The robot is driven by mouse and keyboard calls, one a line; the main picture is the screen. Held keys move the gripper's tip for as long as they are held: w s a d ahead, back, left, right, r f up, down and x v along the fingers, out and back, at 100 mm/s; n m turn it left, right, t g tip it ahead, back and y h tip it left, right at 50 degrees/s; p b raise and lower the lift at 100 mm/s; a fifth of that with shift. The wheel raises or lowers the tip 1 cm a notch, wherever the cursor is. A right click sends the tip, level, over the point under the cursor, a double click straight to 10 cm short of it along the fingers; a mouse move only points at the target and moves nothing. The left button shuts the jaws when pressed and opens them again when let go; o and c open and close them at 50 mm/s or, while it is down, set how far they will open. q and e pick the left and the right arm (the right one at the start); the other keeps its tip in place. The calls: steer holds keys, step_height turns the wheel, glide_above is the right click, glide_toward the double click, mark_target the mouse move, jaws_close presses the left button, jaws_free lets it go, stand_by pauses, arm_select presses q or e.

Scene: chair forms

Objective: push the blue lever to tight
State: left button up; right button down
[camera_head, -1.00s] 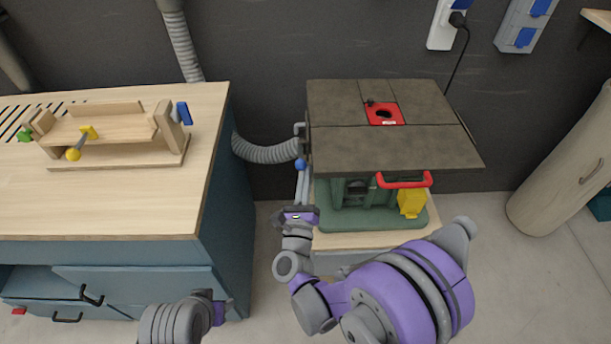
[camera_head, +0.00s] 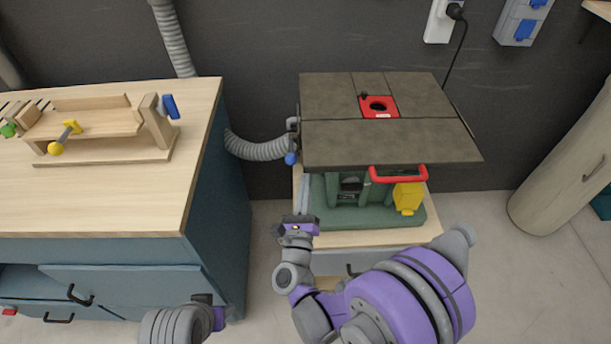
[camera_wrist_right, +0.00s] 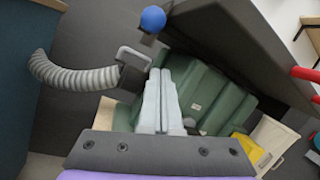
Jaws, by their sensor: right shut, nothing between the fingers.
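A blue ball knob (camera_head: 290,158), which looks like the end of a lever, is at the left side of the dark-topped machine (camera_head: 390,141), by the hose end. In the right wrist view the knob (camera_wrist_right: 153,19) is ahead of my fingertips, with a gap between. My right gripper (camera_head: 304,176) is shut and empty, its fingers pointing away just below and right of the knob. It also shows in the right wrist view (camera_wrist_right: 161,75). A blue handle (camera_head: 169,106) is on the wooden fixture on the workbench. My left gripper (camera_head: 216,314) is low, its fingers unclear.
The machine has a red insert (camera_head: 379,106), a red handle (camera_head: 398,173) and a yellow part (camera_head: 408,197). A grey hose (camera_head: 255,147) runs to its left side. The wooden workbench (camera_head: 100,205) stands left. Floor shows between bench and machine.

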steer(key=s+a, duration=0.1)
steer(key=s, duration=0.6)
steer(key=shift+a, duration=0.4)
